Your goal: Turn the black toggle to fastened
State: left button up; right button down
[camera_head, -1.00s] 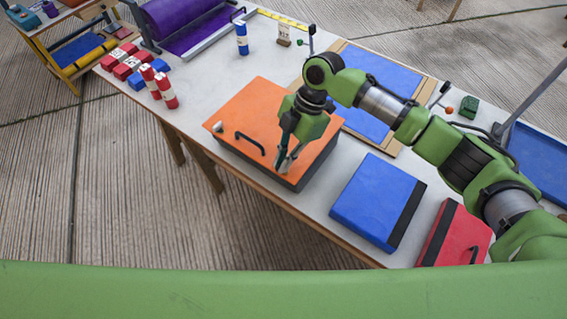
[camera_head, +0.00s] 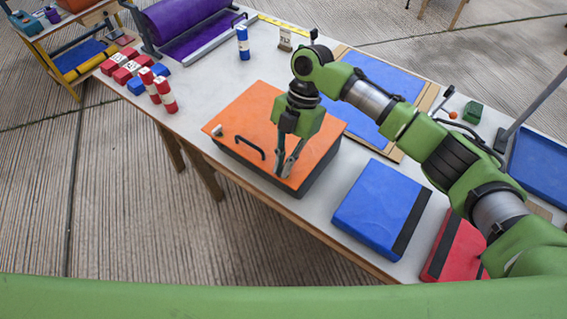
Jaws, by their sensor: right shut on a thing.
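An orange-topped box (camera_head: 255,112) with dark sides sits on the white table. A black handle (camera_head: 250,147) stands on its lid near the front edge, and a small pale fitting (camera_head: 217,130) is at the lid's left corner. My right gripper (camera_head: 284,171) points down at the lid's front right corner, right of the handle. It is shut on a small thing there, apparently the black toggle. The fingers mostly hide the toggle, so its angle cannot be told. My left gripper is not in view.
A blue pad (camera_head: 372,200) and a red pad (camera_head: 452,245) lie right of the box. A blue panel (camera_head: 375,90) lies behind my right arm.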

jog(key=c, duration=2.4)
grip_release()
jog(key=shift+c, duration=0.2)
jog(key=shift+r, duration=0.1)
jog(key=v, duration=1.2)
jog(key=shift+s, duration=0.1)
